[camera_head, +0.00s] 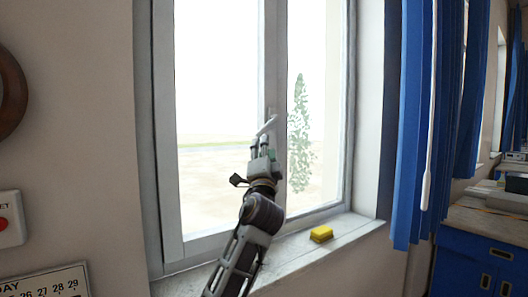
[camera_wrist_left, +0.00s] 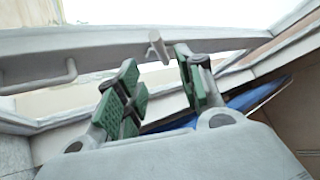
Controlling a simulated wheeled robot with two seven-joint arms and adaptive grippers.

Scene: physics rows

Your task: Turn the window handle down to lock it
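The window handle (camera_head: 266,125) is a pale lever on the upright frame bar between the two panes. In the head view it slants, its lower left end near my fingertips. My left gripper (camera_head: 260,143) is just below the handle, its fingers pointing up toward it. In the left wrist view my left gripper (camera_wrist_left: 160,75) has its green-padded fingers apart with a gap between them. The handle (camera_wrist_left: 157,45) shows beyond that gap, close to the tips; I cannot tell if they touch. My right gripper is not in view.
A yellow sponge-like block (camera_head: 321,234) lies on the window sill (camera_head: 345,227). Blue curtains (camera_head: 410,120) hang at the right, beside a blue cabinet (camera_head: 482,262). A grey bent bar (camera_wrist_left: 40,80) sits on the frame in the left wrist view. A red-button box (camera_head: 8,220) is on the left wall.

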